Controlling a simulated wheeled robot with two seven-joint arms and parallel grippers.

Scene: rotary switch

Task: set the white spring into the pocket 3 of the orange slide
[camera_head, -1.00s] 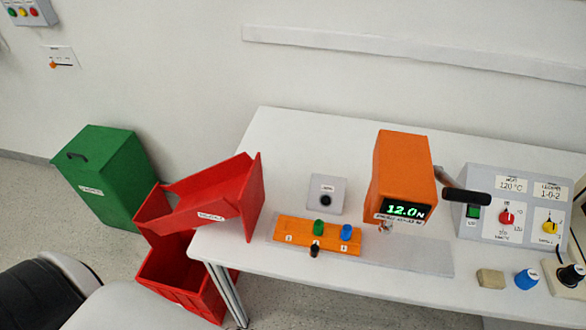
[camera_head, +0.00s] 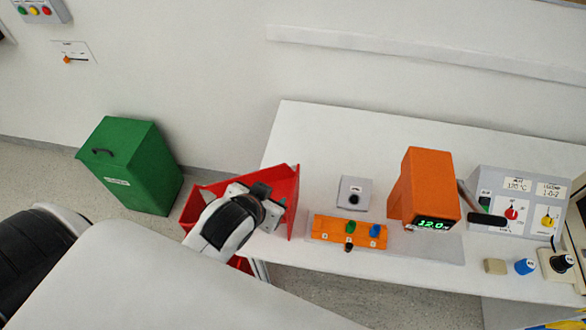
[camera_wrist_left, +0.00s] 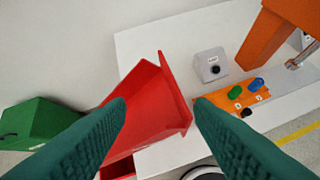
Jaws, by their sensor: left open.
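The orange slide (camera_head: 362,241) lies on a grey rail on the white table. It carries a green cap (camera_head: 350,227), a blue cap (camera_head: 375,230) and small number labels, too small to read surely. A small black knob (camera_head: 348,247) is at its front edge. The slide also shows in the left wrist view (camera_wrist_left: 213,97), right of my fingers. I cannot make out a white spring in either view. My left gripper (camera_head: 272,203) is over the red chute, left of the slide; its green fingers (camera_wrist_left: 160,100) are apart with nothing between them. My right gripper is not in view.
The red chute (camera_head: 289,185) stands at the table's left edge. A grey button box (camera_head: 355,191) is behind the slide. An orange press (camera_head: 425,185) with a lever and a control panel (camera_head: 492,190) stand to the right. A green bin (camera_head: 130,165) is on the floor.

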